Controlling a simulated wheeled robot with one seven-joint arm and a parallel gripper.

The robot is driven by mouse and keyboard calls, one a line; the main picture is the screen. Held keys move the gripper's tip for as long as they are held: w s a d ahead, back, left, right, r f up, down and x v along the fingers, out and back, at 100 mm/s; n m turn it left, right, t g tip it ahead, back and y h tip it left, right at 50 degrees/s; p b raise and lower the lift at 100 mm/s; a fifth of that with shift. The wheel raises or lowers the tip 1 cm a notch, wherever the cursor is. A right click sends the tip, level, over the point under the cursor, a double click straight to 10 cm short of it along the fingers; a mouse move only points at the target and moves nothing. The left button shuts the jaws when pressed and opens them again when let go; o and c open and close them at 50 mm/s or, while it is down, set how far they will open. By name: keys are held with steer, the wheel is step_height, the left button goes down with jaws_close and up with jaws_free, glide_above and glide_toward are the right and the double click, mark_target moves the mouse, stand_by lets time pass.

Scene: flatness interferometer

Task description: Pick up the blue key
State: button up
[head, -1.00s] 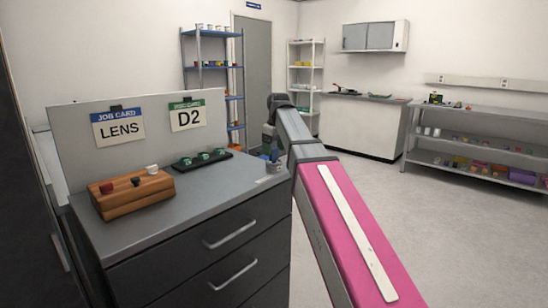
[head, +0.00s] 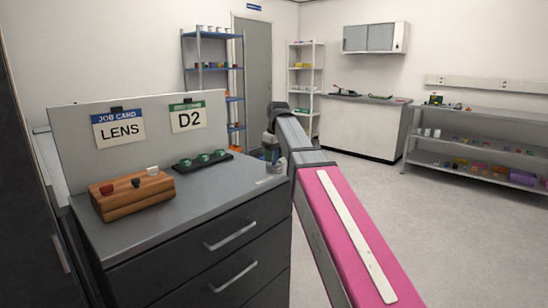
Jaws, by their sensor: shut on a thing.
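My gripper (head: 272,163) is at the back right corner of the grey cabinet top, small and partly hidden by my own arm. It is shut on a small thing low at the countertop. That thing looks bluish and fits the blue key, but its shape is too small and covered to make out. I cannot tell whether it touches the countertop.
The grey cabinet (head: 140,235) bears a wooden block (head: 130,198) with red, black and white pieces, and a dark tray (head: 181,169) with green pieces. A panel (head: 70,130) with LENS and D2 cards stands behind. Open floor lies to the right.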

steer(key=shift+r, duration=0.6)
steer(key=r, duration=0.3)
steer(key=shift+s+a+r, duration=0.2)
steer(key=shift+s+a, duration=0.15)
steer(key=s+a+r, duration=0.6)
steer(key=a, duration=0.2)
steer(key=w+d, duration=0.2)
steer(key=w+d+f, duration=0.1)
steer(key=w+d, duration=0.1)
steer(key=d, duration=0.1)
steer(key=w+d, duration=0.2)
steer(key=d, duration=0.1)
steer(key=shift+w+d+f, duration=0.1)
steer(key=shift+w+f, duration=0.1)
steer(key=shift+f, duration=0.1)
steer(key=shift+w+d+f, duration=0.15)
steer(key=shift+w+d, duration=0.05)
steer(key=shift+d, duration=0.1)
steer(key=shift+f, duration=0.1)
steer(key=shift+f, duration=0.1)
steer(key=shift+f, duration=2.95)
steer(key=shift+f, duration=1.3)
